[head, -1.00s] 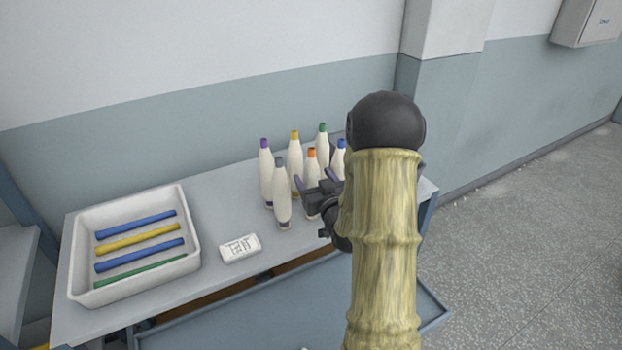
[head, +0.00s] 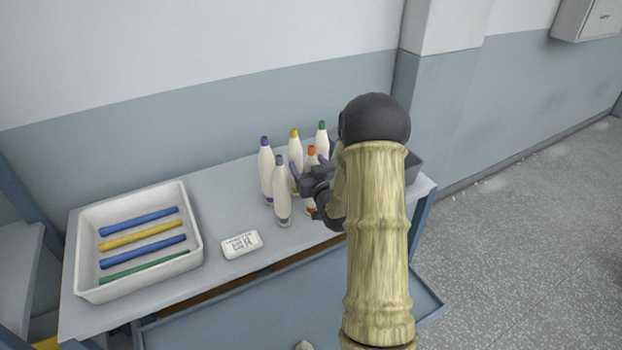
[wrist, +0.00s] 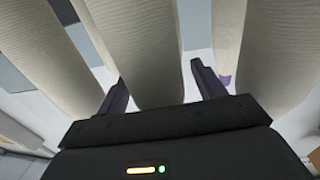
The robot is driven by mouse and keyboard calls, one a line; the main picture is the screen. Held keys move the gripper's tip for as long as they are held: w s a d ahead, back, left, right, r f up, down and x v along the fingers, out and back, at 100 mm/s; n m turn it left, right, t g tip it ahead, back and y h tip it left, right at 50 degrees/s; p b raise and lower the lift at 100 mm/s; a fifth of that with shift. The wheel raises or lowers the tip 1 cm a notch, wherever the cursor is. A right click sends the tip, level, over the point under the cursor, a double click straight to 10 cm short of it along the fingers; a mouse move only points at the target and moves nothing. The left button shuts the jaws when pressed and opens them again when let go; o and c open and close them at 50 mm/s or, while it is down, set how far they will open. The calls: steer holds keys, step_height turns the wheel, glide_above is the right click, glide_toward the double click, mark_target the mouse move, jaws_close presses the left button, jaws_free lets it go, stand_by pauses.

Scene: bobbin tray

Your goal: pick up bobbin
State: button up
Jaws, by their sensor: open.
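Several cream bobbins stand upright in a cluster on the table. Their tips are purple (head: 265,172), grey (head: 281,195), yellow (head: 295,150), orange (head: 310,157) and green (head: 321,140). My gripper (head: 308,168) is open among them, low, and covers part of the orange-tipped bobbin. The wrist view shows the two dark purple fingers of my gripper (wrist: 160,80) apart. One bobbin (wrist: 145,50) appears between them, with others close on both sides. Its tip is out of that view, and I cannot tell whether a finger touches it.
A white tray (head: 190,215) with several coloured rods (head: 140,236) stands at the left of the grey table (head: 215,185). A white label block (head: 241,244) lies between tray and bobbins. A dark grey bin (head: 413,168) shows partly behind my arm. A wall is behind.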

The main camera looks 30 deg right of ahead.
steer(key=shift+c, duration=0.4)
steer(key=c, duration=1)
steer(key=shift+c, duration=0.2)
steer(key=shift+r, duration=0.1)
step_height(320, 180, up, 10)
steer(key=p, duration=0.5)
